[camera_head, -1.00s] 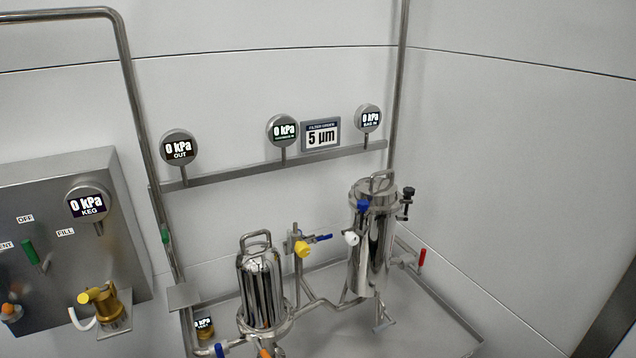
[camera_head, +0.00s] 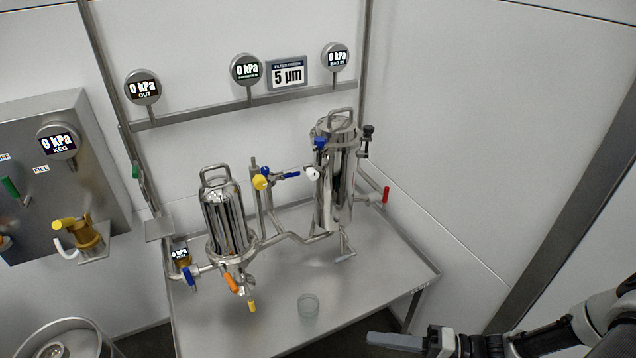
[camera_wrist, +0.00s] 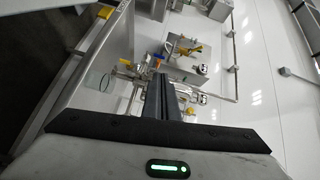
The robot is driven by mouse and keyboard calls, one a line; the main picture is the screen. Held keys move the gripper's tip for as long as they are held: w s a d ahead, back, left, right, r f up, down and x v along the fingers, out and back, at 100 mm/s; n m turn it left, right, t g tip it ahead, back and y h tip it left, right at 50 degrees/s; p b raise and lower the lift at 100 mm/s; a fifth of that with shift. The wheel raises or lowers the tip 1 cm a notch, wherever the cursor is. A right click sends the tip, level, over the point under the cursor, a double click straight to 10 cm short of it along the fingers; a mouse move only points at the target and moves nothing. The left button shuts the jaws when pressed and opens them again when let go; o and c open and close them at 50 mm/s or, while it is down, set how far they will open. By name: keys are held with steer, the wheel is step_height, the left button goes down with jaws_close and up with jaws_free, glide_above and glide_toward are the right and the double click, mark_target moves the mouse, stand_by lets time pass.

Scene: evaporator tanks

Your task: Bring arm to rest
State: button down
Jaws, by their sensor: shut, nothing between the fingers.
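My gripper (camera_head: 395,342) shows at the bottom right of the head view, with my arm reaching in from the right edge. Its fingers are shut together and hold nothing. In the wrist view the shut gripper fingers (camera_wrist: 163,97) point away from the camera, toward the table with the steel vessels. In the head view the gripper is in front of the table's right front corner and apart from the vessels.
A steel table (camera_head: 385,275) carries two filter housings (camera_head: 226,215) (camera_head: 335,180), piping with coloured valves and a clear glass (camera_head: 308,306) near its front. A control panel (camera_head: 60,180) is at left, above a keg (camera_head: 62,340). A dark post (camera_head: 570,235) stands at right.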

steer(key=s+r+t+h+p, duration=0.1)
steer(key=r+h+p, duration=0.5)
steer(key=r, duration=1.9)
steer(key=s+r+h+p, duration=0.4)
steer(key=r+h+p, duration=0.3)
steer(key=r, duration=1.8)
steer(key=h, duration=0.3)
steer(key=shift+s+a+r+n+t+h+p, duration=0.2)
steer(key=shift+r+n+t+h+p, duration=0.1)
steer(key=shift+r+n+t+h, duration=0.1)
